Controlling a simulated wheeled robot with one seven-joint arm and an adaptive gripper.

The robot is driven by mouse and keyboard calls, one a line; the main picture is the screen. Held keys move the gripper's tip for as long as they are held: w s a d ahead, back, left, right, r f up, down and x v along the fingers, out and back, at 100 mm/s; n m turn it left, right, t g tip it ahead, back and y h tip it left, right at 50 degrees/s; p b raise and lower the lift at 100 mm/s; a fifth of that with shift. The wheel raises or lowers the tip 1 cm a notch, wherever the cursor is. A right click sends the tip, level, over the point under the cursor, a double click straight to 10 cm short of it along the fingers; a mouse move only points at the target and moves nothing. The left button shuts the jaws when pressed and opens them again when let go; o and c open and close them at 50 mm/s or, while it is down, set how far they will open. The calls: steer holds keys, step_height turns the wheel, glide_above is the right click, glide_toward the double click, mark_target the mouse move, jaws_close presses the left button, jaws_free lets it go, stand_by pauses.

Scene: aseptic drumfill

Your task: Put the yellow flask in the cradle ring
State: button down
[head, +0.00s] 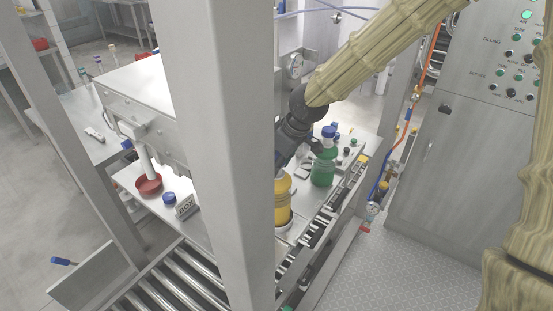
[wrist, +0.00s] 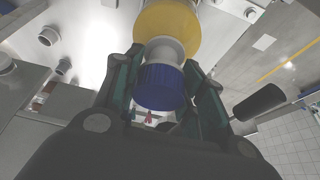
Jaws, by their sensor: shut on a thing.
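The yellow flask (head: 283,203) stands upright in the head view, partly hidden by a grey post. In the wrist view, its yellow body (wrist: 168,22), white neck and blue cap (wrist: 160,87) lie between my fingers. My gripper (wrist: 163,62) is shut on the flask at the neck and cap. In the head view my wrist comes down to the flask from above. A pale rim (head: 287,228) shows at the flask's foot and may be the cradle ring. I cannot tell whether the flask sits inside it or just above it.
A green flask (head: 323,168) with a blue cap stands just right of the yellow one. A roller track (head: 318,222) runs along the bench's right edge. The grey post (head: 222,150) blocks much of the head view.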

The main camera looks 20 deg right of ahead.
steer(key=shift+f, duration=0.15)
steer(key=c, duration=0.9)
jaws_free()
steer(key=shift+o, duration=0.2)
steer(key=b+v, duration=0.2)
steer(key=v, duration=1)
